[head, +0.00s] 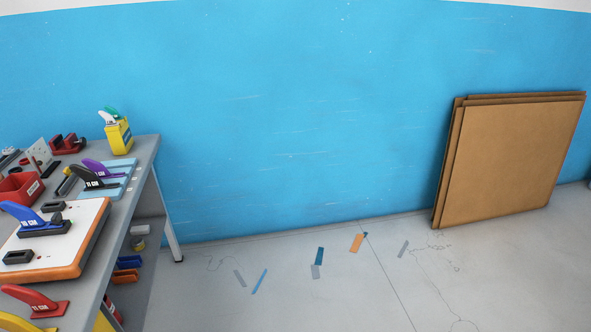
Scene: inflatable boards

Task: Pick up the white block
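No plain white block stands out clearly in the head view. A small whitish piece with dark marks (38,153) stands tilted at the back left of the grey workbench (146,150). A pale, rounded item (139,230) sits on the shelf under the bench top. I cannot tell whether either is the white block. A large white board with an orange edge (84,222) lies on the bench top. My gripper is not in view.
Blue, black, purple and red fins (31,303) stand on the bench. A yellow container (119,138) is at its back corner, a red bin (20,188) at the left. Brown panels (512,160) lean on the blue wall. The floor between is open, with flat coloured strips (357,243).

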